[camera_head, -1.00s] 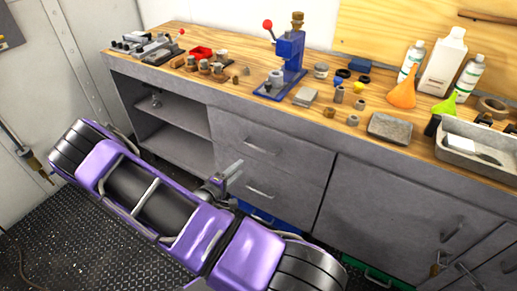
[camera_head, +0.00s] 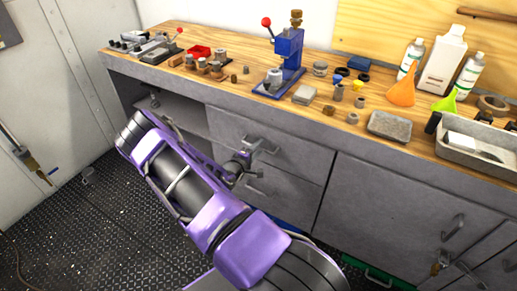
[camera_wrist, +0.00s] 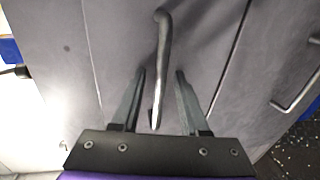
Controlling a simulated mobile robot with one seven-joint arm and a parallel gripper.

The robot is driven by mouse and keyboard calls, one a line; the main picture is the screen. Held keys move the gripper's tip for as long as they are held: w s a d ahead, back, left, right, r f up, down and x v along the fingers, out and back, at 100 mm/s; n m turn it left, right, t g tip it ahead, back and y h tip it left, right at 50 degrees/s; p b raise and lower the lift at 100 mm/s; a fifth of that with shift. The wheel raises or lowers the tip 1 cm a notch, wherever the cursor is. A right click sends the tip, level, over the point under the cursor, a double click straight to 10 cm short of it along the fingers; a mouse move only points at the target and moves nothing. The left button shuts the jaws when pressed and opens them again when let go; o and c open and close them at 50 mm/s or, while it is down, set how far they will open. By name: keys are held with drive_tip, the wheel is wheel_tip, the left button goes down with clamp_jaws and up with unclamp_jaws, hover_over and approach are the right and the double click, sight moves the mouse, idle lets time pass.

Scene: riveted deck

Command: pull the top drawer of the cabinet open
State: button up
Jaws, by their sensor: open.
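The grey cabinet's top drawer (camera_head: 300,167) sits just under the wooden worktop and looks shut, flush with the front. My gripper (camera_head: 266,146) is at that drawer's front, over its handle, which it mostly hides in the head view. In the wrist view, the metal bar handle (camera_wrist: 162,50) runs between the two spread fingers of my gripper (camera_wrist: 160,75). The fingers lie on either side of the bar, with a gap on both sides. My gripper is open and holds nothing.
A lower drawer handle (camera_head: 254,188) is below, and it shows at right in the wrist view (camera_wrist: 297,92). An open shelf (camera_head: 180,117) is left of the drawers. A blue press (camera_head: 287,60) and small parts stand on the worktop (camera_head: 235,91). Dark deck floor (camera_head: 75,220) is clear at left.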

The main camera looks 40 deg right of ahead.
clamp_jaws()
idle(1.4)
